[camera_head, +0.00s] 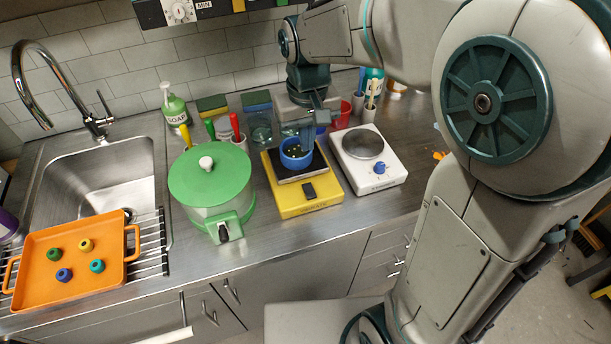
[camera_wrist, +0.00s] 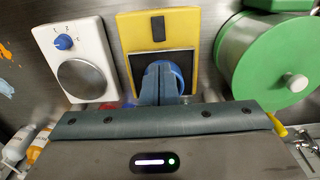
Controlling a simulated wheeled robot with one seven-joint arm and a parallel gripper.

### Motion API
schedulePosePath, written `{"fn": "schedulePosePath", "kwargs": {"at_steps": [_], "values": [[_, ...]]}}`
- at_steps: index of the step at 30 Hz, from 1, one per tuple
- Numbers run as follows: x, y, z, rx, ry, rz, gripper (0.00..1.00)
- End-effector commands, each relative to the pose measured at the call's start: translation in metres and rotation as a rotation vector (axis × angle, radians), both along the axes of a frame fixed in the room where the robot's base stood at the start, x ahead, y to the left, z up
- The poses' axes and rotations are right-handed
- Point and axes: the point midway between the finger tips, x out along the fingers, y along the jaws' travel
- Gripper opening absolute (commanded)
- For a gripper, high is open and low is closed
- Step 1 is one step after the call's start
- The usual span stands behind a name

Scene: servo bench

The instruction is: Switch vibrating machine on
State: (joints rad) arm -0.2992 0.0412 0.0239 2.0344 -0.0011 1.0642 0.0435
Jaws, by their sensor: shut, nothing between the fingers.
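The yellow vibrating machine (camera_head: 305,203) stands on the steel counter, with a dark plate on top and a black switch (camera_head: 309,190) on its front part. The wrist view also shows the machine (camera_wrist: 187,22) and its switch (camera_wrist: 158,27). A blue cup (camera_head: 296,158) stands on the dark plate, with small dark bits inside. It also shows in the wrist view (camera_wrist: 177,72), partly hidden behind my fingers. My gripper (camera_head: 306,140) is shut and empty, its fingertips over or in the cup; I cannot tell whether they touch it. The switch is clear of my fingers.
A white hot plate (camera_head: 388,176) with a blue knob stands right of the machine. A green lidded pot (camera_head: 215,178) stands left of it. An orange tray (camera_head: 70,290) with several small coloured pieces lies by the sink (camera_head: 110,180). Bottles and cups line the wall.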

Motion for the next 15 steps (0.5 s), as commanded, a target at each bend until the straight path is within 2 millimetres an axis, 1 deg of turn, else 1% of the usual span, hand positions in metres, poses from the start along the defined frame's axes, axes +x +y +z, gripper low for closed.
{"fn": "schedulePosePath", "kwargs": {"at_steps": [12,15], "values": [[-0.001,0.0,-0.087,-0.003,0.006,0.0,0.0],[-0.001,0.0,-0.102,-0.002,0.006,0.0,0.0]]}}
